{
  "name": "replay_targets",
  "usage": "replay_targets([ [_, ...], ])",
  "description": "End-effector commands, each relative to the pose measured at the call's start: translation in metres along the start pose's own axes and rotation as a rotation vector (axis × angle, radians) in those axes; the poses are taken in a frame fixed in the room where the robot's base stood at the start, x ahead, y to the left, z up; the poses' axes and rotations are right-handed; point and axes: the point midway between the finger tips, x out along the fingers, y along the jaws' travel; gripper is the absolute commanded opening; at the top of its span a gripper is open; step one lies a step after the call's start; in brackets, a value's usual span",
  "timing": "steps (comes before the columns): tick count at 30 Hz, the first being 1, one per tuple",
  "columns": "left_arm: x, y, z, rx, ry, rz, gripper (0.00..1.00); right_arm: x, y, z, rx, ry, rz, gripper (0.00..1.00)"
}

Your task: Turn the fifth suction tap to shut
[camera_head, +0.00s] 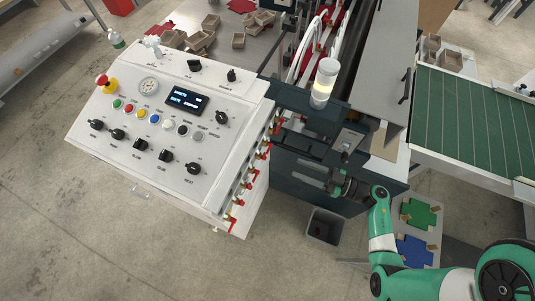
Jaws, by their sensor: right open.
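A row of brass suction taps with red handles (254,171) runs down the right side of the white control console. The handles are small here, and I cannot tell for certain which tap counts as the fifth or how each is turned. The lowest tap (231,220) is at the console's front corner. My right gripper (302,178) is to the right of the taps, with its fingers pointing left towards them. It is open and empty, apart from the taps. My left gripper is not in view.
The white console (150,185) carries knobs, coloured buttons, a gauge and a red stop button (102,80). A green conveyor (470,120) is at the right.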

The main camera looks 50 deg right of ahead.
Motion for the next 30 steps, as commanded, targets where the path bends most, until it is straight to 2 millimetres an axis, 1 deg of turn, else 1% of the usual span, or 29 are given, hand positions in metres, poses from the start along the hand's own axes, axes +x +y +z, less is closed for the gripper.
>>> replay_targets([
  [5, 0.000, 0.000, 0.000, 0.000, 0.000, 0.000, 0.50, 0.033, -0.002, 0.000, -0.002, 0.000, -0.009, 0.44],
  [9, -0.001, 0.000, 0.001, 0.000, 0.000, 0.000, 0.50, 0.065, -0.002, 0.000, -0.002, 0.000, -0.009, 0.44],
  [12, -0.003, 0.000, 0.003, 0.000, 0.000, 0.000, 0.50, 0.085, -0.002, 0.000, -0.002, 0.001, -0.007, 0.44],
  [15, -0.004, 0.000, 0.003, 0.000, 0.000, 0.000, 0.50, 0.098, -0.001, 0.001, -0.002, 0.000, -0.004, 0.44],
  [19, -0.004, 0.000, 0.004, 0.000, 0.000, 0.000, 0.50, 0.106, -0.001, 0.000, -0.001, 0.000, -0.002, 0.44],
  [26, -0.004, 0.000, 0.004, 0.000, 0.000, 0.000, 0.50, 0.107, -0.001, 0.000, 0.000, 0.000, 0.000, 0.44],
  [29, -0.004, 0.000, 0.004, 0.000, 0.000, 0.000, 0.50, 0.107, -0.001, 0.000, -0.001, 0.000, 0.000, 0.28],
  [30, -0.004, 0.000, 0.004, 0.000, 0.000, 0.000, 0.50, 0.107, -0.001, 0.000, -0.001, 0.000, 0.000, 0.20],
])
